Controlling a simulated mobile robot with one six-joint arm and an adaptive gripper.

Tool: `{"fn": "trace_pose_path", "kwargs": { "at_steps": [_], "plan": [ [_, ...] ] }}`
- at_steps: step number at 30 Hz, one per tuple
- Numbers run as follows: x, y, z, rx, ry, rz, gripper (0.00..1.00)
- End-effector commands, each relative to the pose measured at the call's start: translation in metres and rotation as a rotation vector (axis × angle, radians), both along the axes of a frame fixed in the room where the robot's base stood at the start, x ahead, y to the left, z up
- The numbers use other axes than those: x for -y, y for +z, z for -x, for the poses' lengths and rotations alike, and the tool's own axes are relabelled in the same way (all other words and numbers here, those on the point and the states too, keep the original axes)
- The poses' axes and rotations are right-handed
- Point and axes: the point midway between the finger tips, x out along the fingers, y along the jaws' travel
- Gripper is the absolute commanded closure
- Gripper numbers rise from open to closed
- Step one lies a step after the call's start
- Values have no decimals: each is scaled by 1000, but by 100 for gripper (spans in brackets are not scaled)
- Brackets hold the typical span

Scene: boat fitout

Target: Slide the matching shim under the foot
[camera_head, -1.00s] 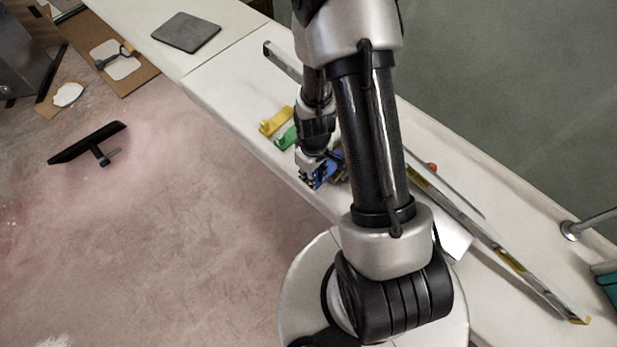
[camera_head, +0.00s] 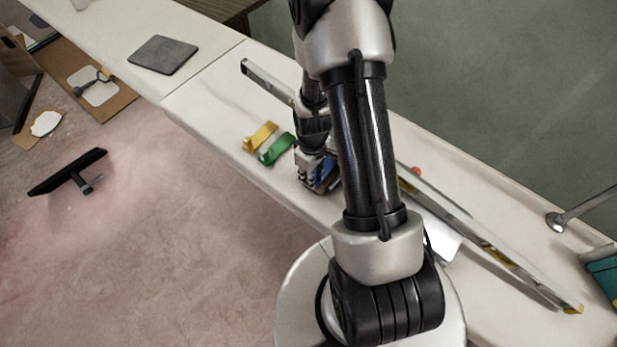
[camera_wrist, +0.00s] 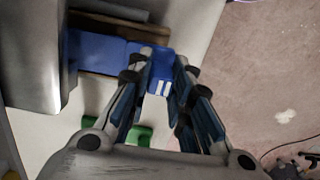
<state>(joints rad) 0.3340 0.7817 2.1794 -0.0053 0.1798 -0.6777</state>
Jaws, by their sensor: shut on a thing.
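My gripper (camera_wrist: 162,72) is shut on a blue shim (camera_wrist: 98,50) with white marks near its held end. In the wrist view the blue shim runs left from between the fingertips, and its far end reaches a grey metal block, perhaps the foot (camera_wrist: 30,55). I cannot tell whether it goes under. A brown strip lies along the shim's upper side. In the head view my gripper (camera_head: 314,175) is low at the bench, with the blue shim (camera_head: 323,172) partly hidden. A yellow shim (camera_head: 260,137) and a green shim (camera_head: 277,148) lie left of it.
A long metal level or rail (camera_head: 490,245) lies on the white bench (camera_head: 205,100) behind my arm. A small red thing (camera_head: 416,171) is beside it. A dark grey pad (camera_head: 163,55) lies on the far-left bench.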

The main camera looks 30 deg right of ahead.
Motion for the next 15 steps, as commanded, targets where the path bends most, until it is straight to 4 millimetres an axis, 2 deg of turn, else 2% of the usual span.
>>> {"fn": "trace_pose_path", "kwargs": {
  "at_steps": [14,15],
  "plan": [
    [4,0,-1,0,-1,0,100],
    [4,0,-1,0,-1,0,78]
  ]
}}
